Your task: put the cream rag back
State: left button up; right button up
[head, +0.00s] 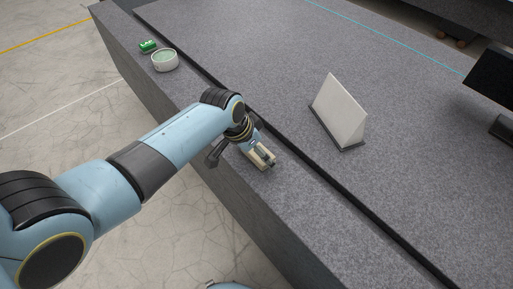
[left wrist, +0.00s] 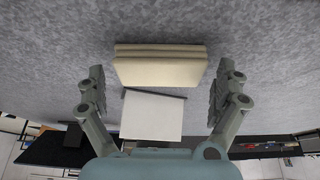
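The cream rag (left wrist: 160,68) is a folded, layered block on the grey granite in the left wrist view. In the head view it shows partly (head: 259,165) under my left gripper (head: 264,156), near the front strip of the bed. The left gripper's two fingers (left wrist: 160,84) are wide apart in the wrist view, one to each side of the rag, with a gap on both sides. Nothing is held between them. Part of the rag is hidden by the gripper in the head view. My right gripper is not in view.
A white tilted panel on a dark base (head: 340,112) stands right of the gripper. A round pale bowl (head: 165,60) and a green item (head: 148,46) sit at the far left. A dark groove (head: 310,172) runs along the bed. A black screen (head: 492,80) is at the right.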

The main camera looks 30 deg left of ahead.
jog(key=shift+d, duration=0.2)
pick_arm(q)
jog(key=shift+r, duration=0.15)
jog(key=shift+s+r, duration=0.1)
jog(key=shift+r, duration=0.3)
jog(key=p+v, duration=0.3)
jog(key=v, duration=0.8)
jog(key=s+a+f+n+g+y, duration=0.1)
jog(key=s+a+f, duration=0.1)
jog(key=s+f, duration=0.65)
jog(key=s+a+f+n+g+y, duration=0.15)
jog(key=s+f, duration=0.45)
jog(key=f, duration=0.6)
jog(key=s+a+f, duration=0.1)
jog(key=s+f, duration=0.2)
jog(key=s, duration=0.4)
jog(key=s+a+f+n, duration=0.1)
jog(key=s+f, duration=0.2)
jog(key=s, duration=0.5)
jog(key=s+a+f, duration=0.1)
jog(key=s+f, duration=0.2)
jog(key=s, duration=0.5)
jog(key=shift+s+f+g, duration=0.2)
jog(key=shift+g, duration=0.15)
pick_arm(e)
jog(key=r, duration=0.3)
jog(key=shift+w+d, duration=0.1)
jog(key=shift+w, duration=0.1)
